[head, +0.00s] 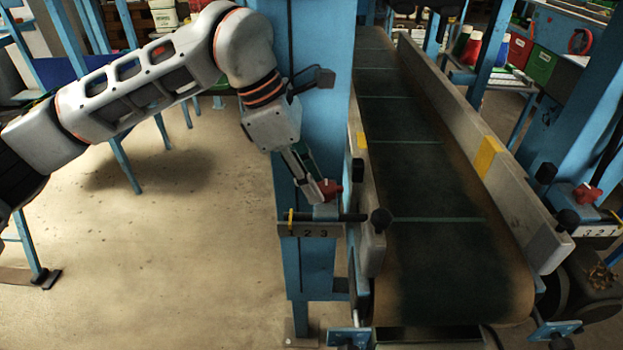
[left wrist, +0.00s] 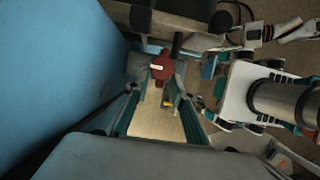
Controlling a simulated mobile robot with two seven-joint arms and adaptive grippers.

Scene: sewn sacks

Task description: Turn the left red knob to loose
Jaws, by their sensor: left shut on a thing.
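The left red knob (head: 331,188) sits on a blue block at the front left of the conveyor, above a plate numbered 1 2 3 (head: 309,230). My left gripper (head: 325,190) reaches down to it and is shut on it, with its fingers covering part of the knob. In the left wrist view the red knob (left wrist: 161,67) shows with a pale mark across it, at the far end of the fingers (left wrist: 155,95). A second red knob (head: 586,195) sits on the right side of the conveyor. My right gripper is not in view.
The conveyor belt (head: 430,180) runs away from me between grey side rails (head: 490,160). A blue post (head: 315,110) stands right behind my left gripper. A black rod (head: 335,216) lies just below the knob. Open floor (head: 170,240) is on the left.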

